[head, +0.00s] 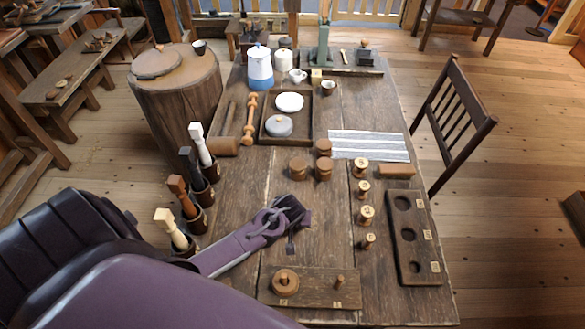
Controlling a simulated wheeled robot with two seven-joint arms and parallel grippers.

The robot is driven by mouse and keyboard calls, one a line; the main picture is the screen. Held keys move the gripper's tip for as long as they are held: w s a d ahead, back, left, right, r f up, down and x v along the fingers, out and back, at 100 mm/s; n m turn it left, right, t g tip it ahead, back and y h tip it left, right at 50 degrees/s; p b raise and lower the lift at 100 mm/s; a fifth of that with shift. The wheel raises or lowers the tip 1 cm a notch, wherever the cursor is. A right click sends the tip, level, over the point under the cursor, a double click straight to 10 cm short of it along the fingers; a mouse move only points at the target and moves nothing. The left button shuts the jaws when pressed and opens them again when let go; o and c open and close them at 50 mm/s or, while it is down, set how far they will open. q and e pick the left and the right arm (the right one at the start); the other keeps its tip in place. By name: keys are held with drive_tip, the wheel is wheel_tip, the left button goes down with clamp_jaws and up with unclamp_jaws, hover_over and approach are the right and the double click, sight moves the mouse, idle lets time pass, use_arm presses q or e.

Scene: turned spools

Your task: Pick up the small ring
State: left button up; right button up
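A round turned wooden piece (285,281), seemingly a ring or rings around a peg, sits at the left of a flat wooden board (315,296) at the table's near end. A thin short peg (339,282) stands bare at the board's right. I cannot tell for sure which piece is the small ring. My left gripper (294,228) is over the table, beyond the board and apart from it, with dark fingers pointing down. I see nothing held in it; its finger gap is unclear. My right gripper is not in view.
Several turned spools (366,214) stand in a column right of my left gripper. A dark board with round recesses (405,262) lies at the right edge. Tool handles in cups (180,232) line the left edge. Brown round pieces (299,167) stand farther back.

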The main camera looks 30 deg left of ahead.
use_arm(q)
drive_tip(key=shift+w+f, duration=0.1)
drive_tip(key=shift+f, duration=0.15)
drive_tip(key=c, duration=1.1)
drive_tip(key=shift+o, duration=0.2)
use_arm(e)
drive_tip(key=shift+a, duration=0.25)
use_arm(q)
drive_tip(key=shift+r, duration=0.1)
wheel_tip(320, 180, up, 10)
drive_tip(key=b, duration=0.1)
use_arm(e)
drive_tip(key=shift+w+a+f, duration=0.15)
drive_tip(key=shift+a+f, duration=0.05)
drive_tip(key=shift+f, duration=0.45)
